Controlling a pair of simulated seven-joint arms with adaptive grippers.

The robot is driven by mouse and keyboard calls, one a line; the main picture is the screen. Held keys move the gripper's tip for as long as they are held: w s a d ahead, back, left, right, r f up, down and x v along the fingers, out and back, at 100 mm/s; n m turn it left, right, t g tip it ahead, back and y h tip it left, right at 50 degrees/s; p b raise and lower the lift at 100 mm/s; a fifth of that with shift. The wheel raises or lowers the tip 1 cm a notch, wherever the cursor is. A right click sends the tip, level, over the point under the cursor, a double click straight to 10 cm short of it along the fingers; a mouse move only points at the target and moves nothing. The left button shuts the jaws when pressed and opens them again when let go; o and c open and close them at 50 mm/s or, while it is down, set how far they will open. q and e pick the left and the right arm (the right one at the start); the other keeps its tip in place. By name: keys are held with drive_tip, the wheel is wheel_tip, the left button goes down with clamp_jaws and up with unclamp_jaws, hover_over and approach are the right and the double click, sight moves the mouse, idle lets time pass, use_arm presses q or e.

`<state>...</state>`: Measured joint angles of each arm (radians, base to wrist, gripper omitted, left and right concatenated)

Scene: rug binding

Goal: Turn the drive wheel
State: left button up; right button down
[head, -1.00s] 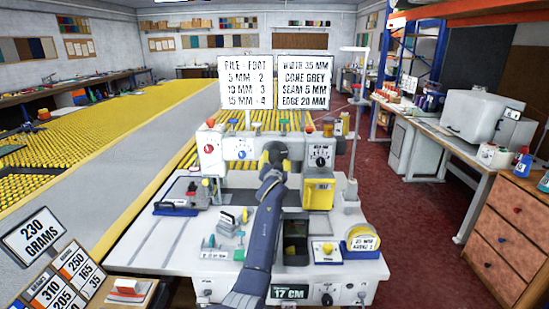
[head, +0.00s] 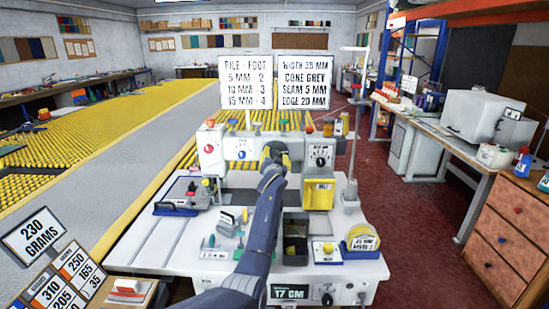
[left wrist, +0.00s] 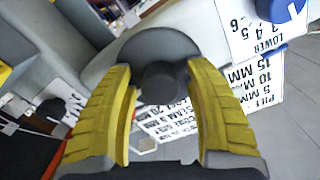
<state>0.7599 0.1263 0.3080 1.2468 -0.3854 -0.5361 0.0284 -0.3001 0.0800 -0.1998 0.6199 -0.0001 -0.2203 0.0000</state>
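The drive wheel (left wrist: 150,52) is a dark grey disc with a stubby round knob (left wrist: 159,82) at its middle in the left wrist view. In the head view the wheel (head: 278,147) sits at the middle of the white machine (head: 240,150). My left gripper (head: 274,157) is right in front of the wheel and partly covers it. Its yellow fingers (left wrist: 160,90) stand apart on either side of the knob, with gaps visible. Whether they touch the wheel's face I cannot tell. My right gripper is in neither view.
Two text boards (head: 274,82) stand above the machine. A yellow box (head: 318,195) and a thread stand (head: 351,190) are right of my left arm. Small tools (head: 228,222) and a dark bin (head: 295,245) lie on the white bench (head: 150,240). Red floor (head: 420,230) is clear at right.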

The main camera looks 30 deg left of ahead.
use_arm(q)
clamp_jaws()
drive_tip(key=shift+f, duration=0.1)
drive_tip(key=n, duration=0.4)
drive_tip(key=shift+f, duration=0.15)
idle(0.4)
drive_tip(key=shift+c, duration=0.4)
unclamp_jaws()
drive_tip(key=shift+o, duration=1.4)
drive_tip(key=shift+d+r, duration=0.1)
drive_tip(key=shift+r, duration=0.1)
